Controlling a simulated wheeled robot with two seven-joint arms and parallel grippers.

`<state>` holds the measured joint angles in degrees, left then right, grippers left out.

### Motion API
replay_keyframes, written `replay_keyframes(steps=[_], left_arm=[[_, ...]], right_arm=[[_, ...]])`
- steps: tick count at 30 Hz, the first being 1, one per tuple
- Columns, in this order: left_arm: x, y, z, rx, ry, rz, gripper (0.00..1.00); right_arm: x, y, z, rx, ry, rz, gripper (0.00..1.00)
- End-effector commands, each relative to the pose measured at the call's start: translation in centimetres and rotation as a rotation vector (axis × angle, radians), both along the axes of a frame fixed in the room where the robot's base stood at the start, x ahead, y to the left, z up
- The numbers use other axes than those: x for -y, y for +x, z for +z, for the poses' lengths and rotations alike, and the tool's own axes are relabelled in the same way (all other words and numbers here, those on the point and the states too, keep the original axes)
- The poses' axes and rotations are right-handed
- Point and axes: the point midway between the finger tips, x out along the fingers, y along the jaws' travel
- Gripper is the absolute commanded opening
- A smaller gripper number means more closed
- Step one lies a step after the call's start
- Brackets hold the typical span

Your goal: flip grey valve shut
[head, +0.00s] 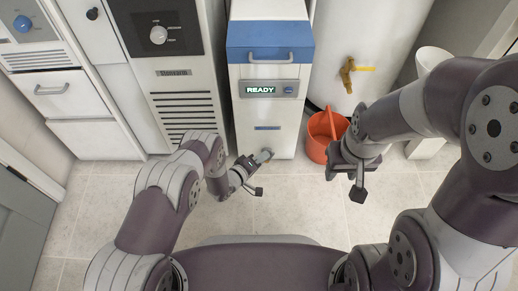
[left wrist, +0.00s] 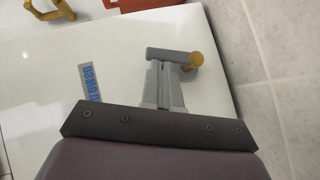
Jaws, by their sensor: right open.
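The grey valve (left wrist: 166,53) has a bar-shaped grey handle on a brass stem (left wrist: 195,62), low on the front of a white cabinet. In the left wrist view the bar lies across the picture, just beyond my left fingertips. In the head view the valve (head: 264,155) is small at the cabinet's bottom edge. My left gripper (left wrist: 166,72) has its fingers together, with only a thin dark line between them. Whether the tips touch the bar is unclear. My right gripper (head: 347,182) is open and empty above the floor, to the right of the cabinet.
The white cabinet (head: 267,110) has a blue drawer (head: 270,40) and a READY display. An orange bucket (head: 318,150) stands right of it, below a brass tap (head: 348,75) with a yellow handle. A vented machine (head: 180,85) stands left. The tiled floor between my arms is clear.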

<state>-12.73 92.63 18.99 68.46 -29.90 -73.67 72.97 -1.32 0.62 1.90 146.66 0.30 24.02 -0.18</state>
Motion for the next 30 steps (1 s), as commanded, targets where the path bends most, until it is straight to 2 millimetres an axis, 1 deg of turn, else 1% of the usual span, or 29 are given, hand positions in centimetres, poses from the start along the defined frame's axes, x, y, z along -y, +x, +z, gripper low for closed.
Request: replay_keyframes(steps=[1, 3, 9, 13, 19, 25, 30], left_arm=[[0.4, 0.0, 0.8, 0.002, 0.042, -0.002, 0.00], [0.8, 0.0, 0.8, 0.003, 0.107, -0.001, 0.00], [1.8, 0.0, 0.7, 0.003, 0.297, -0.001, 0.00], [2.5, 0.0, 0.6, 0.004, 0.421, -0.002, 0.00], [3.6, 0.0, 0.2, 0.003, 0.609, -0.002, 0.00], [4.6, 0.0, -0.4, 0.003, 0.794, -0.003, 0.00], [5.1, 0.0, -0.9, 0.002, 0.808, -0.001, 0.00]], right_arm=[[0.0, 0.0, 1.0, 0.000, 0.000, 0.000, 0.43], [0.0, 0.0, 1.5, 0.000, 0.000, 0.000, 0.43], [0.0, 0.0, 2.6, -0.001, 0.000, 0.000, 0.43], [0.0, 0.0, 3.0, -0.001, 0.000, 0.000, 0.43], [0.0, 0.0, 3.0, -0.001, 0.000, 0.000, 0.43], [0.0, 0.0, 2.4, -0.001, 0.000, 0.000, 0.43], [0.0, 0.0, 1.8, 0.000, 0.000, 0.000, 0.43]])
